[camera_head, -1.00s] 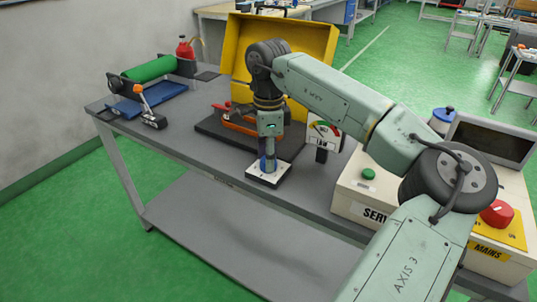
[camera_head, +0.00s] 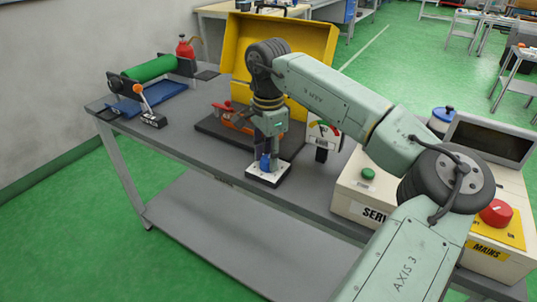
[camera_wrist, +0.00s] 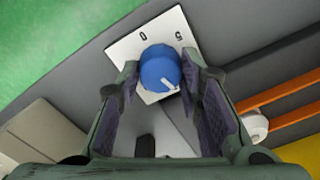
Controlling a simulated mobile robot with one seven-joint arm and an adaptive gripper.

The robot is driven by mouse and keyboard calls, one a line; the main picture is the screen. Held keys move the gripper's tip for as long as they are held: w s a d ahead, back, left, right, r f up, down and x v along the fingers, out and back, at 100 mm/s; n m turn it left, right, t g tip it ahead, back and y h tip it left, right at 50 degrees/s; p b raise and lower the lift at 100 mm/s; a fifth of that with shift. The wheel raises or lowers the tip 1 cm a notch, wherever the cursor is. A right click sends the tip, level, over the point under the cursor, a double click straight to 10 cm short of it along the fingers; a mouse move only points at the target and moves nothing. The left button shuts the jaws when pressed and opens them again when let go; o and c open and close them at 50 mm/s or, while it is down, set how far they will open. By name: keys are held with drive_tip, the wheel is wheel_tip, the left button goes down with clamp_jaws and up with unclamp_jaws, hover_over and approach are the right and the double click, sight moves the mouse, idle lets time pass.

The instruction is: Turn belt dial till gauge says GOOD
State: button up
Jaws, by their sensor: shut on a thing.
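The blue belt dial (camera_wrist: 158,66) stands on a white plate (camera_wrist: 128,50) with the marks 0 and 5 visible; a white pointer line on it points toward the lower right in the wrist view. In the head view the dial (camera_head: 265,162) is partly hidden by my gripper (camera_head: 268,157). My gripper points down, shut on the dial, with one finger on each side. The gauge (camera_head: 325,129) stands behind and right of the dial, with a coloured arc partly showing. Its word is too small to read.
A dark base with an orange-red frame (camera_head: 228,117) lies behind the dial. A cream box with a green button (camera_head: 368,174) and a red MAINS knob (camera_head: 496,212) stands at the right. A lever (camera_head: 142,96) and green roller (camera_head: 150,68) are at the left.

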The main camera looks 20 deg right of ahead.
sight(268, 158)
drive_tip(key=o, duration=1.2)
wheel_tip(268, 158, up, 12)
drive_tip(key=shift+r, duration=0.1)
